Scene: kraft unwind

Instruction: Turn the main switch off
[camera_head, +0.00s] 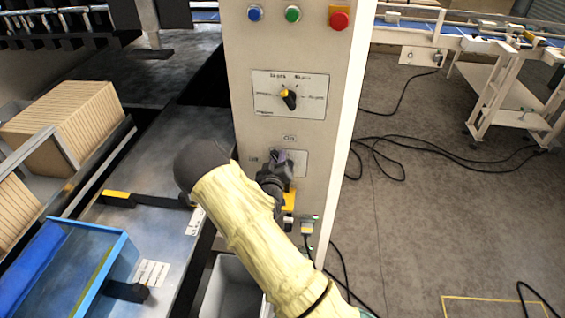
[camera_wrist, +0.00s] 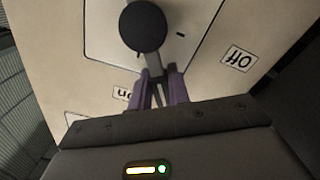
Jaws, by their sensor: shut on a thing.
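The main switch has a dark round hub (camera_wrist: 143,27) with a grey lever (camera_wrist: 153,62) on a white plate (camera_wrist: 105,30), on the front of a cream cabinet. My gripper (camera_wrist: 160,85) has its purple fingers closed around the lever's end. A label reading "Off" (camera_wrist: 238,60) is to the right in the wrist view, and a partly hidden "On" label (camera_wrist: 121,94) is just left of the fingers. The lever points nearer the "On" label. In the head view my gripper (camera_head: 276,158) is at the lower plate, where my wrist covers most of the switch.
Above on the cabinet (camera_head: 242,55) are a selector knob (camera_head: 289,97) and blue (camera_head: 254,12), green (camera_head: 292,14) and red (camera_head: 339,19) buttons. A blue tray (camera_head: 118,255) and cardboard stacks (camera_head: 65,125) are left. Cables (camera_head: 420,145) lie on open floor at right.

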